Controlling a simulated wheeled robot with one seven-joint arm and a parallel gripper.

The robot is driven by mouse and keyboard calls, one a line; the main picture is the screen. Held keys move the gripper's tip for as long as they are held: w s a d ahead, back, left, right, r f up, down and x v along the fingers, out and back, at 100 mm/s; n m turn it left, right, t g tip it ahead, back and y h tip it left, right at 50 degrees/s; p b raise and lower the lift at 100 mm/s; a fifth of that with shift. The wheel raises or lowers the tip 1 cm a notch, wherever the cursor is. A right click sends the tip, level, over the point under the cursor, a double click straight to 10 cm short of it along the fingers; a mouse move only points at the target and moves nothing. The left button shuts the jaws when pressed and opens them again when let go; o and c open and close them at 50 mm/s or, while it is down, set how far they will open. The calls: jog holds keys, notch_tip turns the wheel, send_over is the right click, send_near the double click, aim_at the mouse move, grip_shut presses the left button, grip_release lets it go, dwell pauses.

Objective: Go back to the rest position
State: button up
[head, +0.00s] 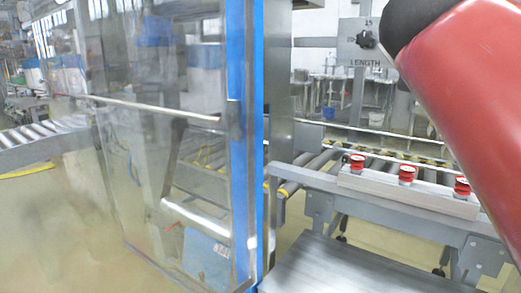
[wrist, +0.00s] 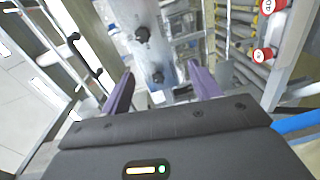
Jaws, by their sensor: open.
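My gripper (wrist: 160,88) shows in the wrist view with its two purple fingers spread apart. It is open, and nothing is between the fingers. Behind the fingers is a grey metal machine part with dark knobs (wrist: 142,34). My red arm crosses the upper right of the head view; the gripper itself is outside that view.
A clear machine door with a blue frame (head: 250,140) fills the left of the head view. To its right stand a roller conveyor (head: 300,180) and a rail with red knobs (head: 407,173). A flat grey metal surface (head: 350,268) lies in front. A plate marked LENGTH (head: 362,50) is behind.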

jog(key=s+a+f+m+g+y, duration=0.3)
jog(key=s+f, duration=0.1)
jog(key=f, duration=1)
jog(key=s+a+f+m+g+y, duration=0.3)
jog(key=s+f+m, duration=0.1)
jog(key=f, duration=1)
jog(key=s+a+f+m+g+y, duration=0.2)
jog(key=s+f, duration=0.3)
jog(key=f, duration=1)
jog(key=shift+a+m+g+y, duration=0.4)
jog(key=shift+m+y, duration=0.3)
jog(key=shift+m, duration=0.1)
jog(key=shift+r, duration=0.1)
